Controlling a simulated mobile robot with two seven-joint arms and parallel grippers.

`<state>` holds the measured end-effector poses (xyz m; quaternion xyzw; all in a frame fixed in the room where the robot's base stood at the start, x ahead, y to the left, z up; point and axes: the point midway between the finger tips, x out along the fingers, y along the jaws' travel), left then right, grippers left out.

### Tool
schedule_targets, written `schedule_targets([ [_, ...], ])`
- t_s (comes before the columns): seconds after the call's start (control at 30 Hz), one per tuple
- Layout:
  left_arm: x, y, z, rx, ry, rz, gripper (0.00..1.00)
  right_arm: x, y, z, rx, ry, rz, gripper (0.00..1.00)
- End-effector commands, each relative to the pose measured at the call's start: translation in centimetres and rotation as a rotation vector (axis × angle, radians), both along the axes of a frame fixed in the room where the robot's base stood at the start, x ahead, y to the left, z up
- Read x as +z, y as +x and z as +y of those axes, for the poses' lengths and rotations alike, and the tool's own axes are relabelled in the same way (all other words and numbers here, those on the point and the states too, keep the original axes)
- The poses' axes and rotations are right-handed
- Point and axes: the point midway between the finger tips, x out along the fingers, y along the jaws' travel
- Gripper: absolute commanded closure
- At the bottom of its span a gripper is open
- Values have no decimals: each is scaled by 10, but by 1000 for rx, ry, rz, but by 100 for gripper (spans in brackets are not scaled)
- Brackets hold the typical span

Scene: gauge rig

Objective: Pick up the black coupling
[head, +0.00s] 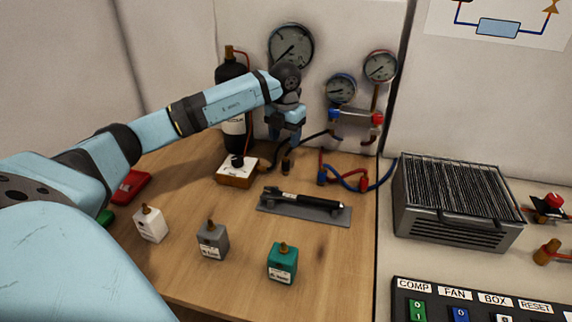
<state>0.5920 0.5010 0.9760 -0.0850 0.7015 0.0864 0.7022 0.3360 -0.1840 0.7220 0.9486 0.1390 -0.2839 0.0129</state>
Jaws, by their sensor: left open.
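A small dark upright piece, which looks like the black coupling (286,168), stands on the wooden bench top beside the black hose. My left gripper (285,137) is above it with its fingers pointing down, open, apart from the coupling and with nothing seen between the fingers. My left arm reaches in from the left, across the black bottle. My right gripper is not in the picture.
A white valve box (238,171) is left of the coupling. A grey tray (272,208) with a black pen-like tool (305,200) lies in front. Red and blue hoses (347,178) are to the right. White, grey and teal blocks (283,264) stand nearer. A finned grey unit (455,235) is at right.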

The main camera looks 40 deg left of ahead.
Motion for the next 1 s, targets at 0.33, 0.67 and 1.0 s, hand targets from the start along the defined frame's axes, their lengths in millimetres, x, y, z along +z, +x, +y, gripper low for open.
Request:
schedule_targets([
  [0.33, -44, 0, 0, -1, -1, 1, 46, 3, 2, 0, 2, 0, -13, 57],
  [0.67, -82, 4, 1, -1, -2, 4, 46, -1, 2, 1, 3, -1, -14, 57],
  [1.0, -96, 4, 1, -2, -1, 0, 46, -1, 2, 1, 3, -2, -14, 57],
])
